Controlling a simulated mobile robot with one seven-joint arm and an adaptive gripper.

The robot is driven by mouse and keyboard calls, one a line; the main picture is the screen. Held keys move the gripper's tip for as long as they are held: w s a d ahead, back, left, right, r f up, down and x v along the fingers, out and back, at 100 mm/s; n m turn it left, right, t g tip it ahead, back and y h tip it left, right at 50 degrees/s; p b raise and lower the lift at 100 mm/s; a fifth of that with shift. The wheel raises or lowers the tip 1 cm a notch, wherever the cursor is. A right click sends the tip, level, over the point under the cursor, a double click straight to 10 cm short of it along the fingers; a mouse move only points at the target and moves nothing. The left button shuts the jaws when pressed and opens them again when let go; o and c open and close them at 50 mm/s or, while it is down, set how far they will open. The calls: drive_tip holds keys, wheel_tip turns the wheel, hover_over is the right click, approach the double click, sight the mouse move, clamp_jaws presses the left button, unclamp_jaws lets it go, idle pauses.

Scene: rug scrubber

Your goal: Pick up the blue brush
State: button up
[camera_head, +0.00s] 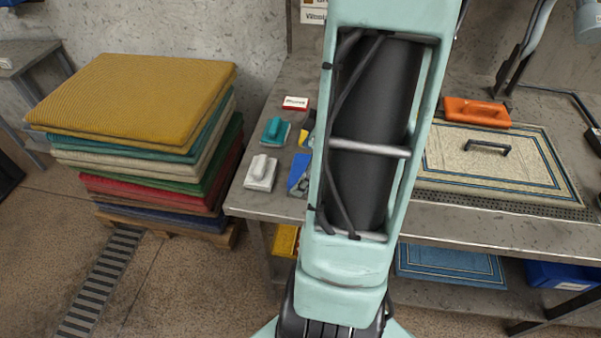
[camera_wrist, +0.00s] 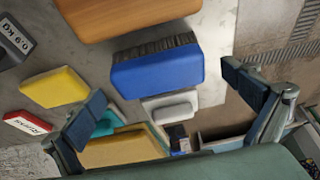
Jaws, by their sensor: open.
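The blue brush (camera_wrist: 158,72) lies on the grey bench in the wrist view, with a smooth blue body and dark bristles along its far side. In the head view a blue piece that looks like it (camera_head: 297,177) shows beside my arm, which hides the rest. My gripper (camera_wrist: 163,84) is open, its two dark-padded fingers wide apart, one at left and one at right of the brush's near side. Nothing is between the pads. I cannot tell whether either finger touches the brush. In the head view my gripper is hidden behind my arm.
A white brush (camera_head: 261,173), a teal brush (camera_head: 275,131) and a red-and-white box (camera_head: 295,103) lie left of my arm. A yellow block (camera_wrist: 54,87) and an orange-brown object (camera_wrist: 125,15) flank the blue brush. A rug stack (camera_head: 140,95) stands left of the bench.

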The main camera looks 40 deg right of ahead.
drive_tip(key=shift+x, duration=0.8)
drive_tip(key=shift+d, duration=0.1)
drive_tip(key=shift+c, duration=0.4)
drive_tip(key=c, duration=1.2)
drive_tip(key=shift+c, duration=0.2)
drive_tip(key=shift+r, duration=0.15)
